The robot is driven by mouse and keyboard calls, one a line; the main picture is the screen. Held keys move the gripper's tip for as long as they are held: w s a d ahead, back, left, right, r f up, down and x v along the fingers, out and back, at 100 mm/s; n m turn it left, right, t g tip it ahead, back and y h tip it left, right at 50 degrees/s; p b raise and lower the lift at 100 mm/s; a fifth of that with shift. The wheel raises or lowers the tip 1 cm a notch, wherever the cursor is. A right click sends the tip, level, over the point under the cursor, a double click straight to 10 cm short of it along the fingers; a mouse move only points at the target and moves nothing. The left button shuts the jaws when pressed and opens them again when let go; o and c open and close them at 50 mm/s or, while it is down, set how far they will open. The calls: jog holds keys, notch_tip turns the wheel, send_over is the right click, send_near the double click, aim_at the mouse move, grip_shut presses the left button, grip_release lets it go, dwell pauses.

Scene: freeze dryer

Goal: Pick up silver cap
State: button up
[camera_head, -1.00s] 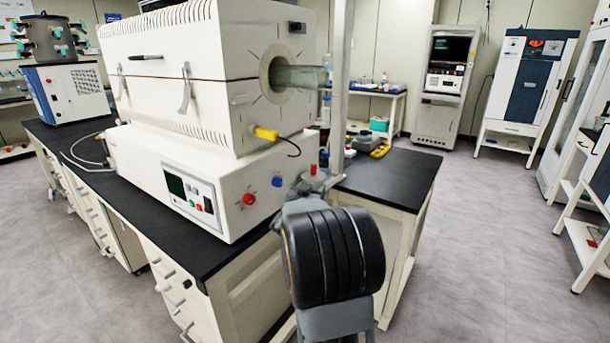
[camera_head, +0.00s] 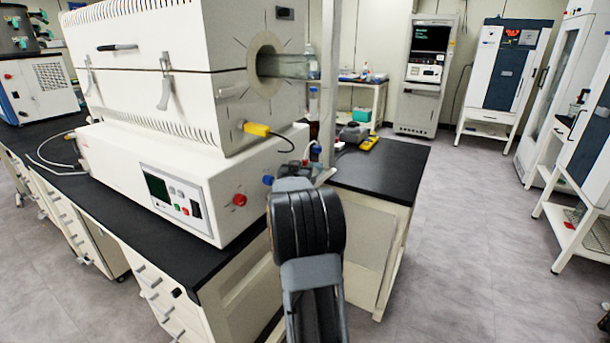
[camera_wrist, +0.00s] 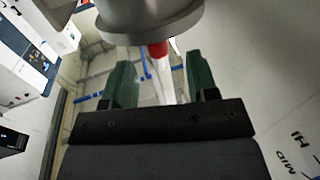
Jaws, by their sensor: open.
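A large grey metal round part with a flange (camera_wrist: 150,20), which looks like the silver cap, fills the top of the wrist view, and its upper part is cut off. My gripper (camera_wrist: 158,68) is open, with its two green fingers apart below the flange. A red piece and a clear, tube-like part (camera_wrist: 162,75) show between the fingers; I cannot tell whether anything touches. In the head view my arm hides the gripper, and I cannot make out the cap there.
A white tube furnace (camera_head: 170,90) with a glass tube (camera_head: 290,66) out of its right side stands on the black-topped bench (camera_head: 385,175). A thin vertical post (camera_head: 328,80) rises close behind my arm. A yellow-grey device (camera_head: 368,142) lies farther back.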

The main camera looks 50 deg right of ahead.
aim_at(305, 163)
jog(key=shift+x, duration=2.55)
jog(key=shift+s, duration=0.2)
jog(key=shift+c, duration=0.2)
grip_shut()
